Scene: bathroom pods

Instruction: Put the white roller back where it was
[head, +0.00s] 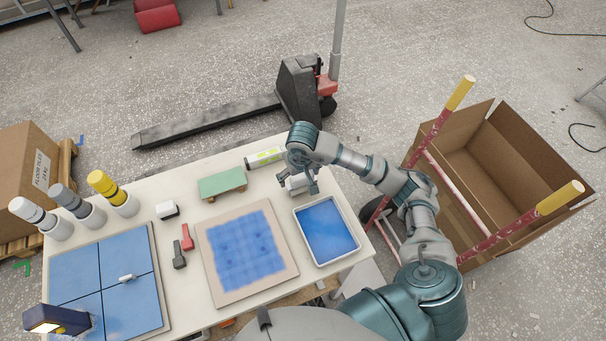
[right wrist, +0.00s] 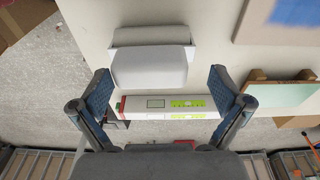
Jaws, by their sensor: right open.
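The white roller (head: 296,184) is at the back right of the white table, partly hidden under my right gripper (head: 304,180). My right gripper (right wrist: 159,79) is open, with one blue-padded finger on each side of the roller and a visible gap to both. I cannot tell how high the fingers are above the table. My left gripper is not in view.
A blue-filled tray (head: 327,230) lies just in front of the roller. A green-labelled box (head: 265,158) and a green block (head: 222,183) are close by on the left. A blue-painted board (head: 240,250) fills the middle. A cardboard box (head: 520,170) stands right of the table.

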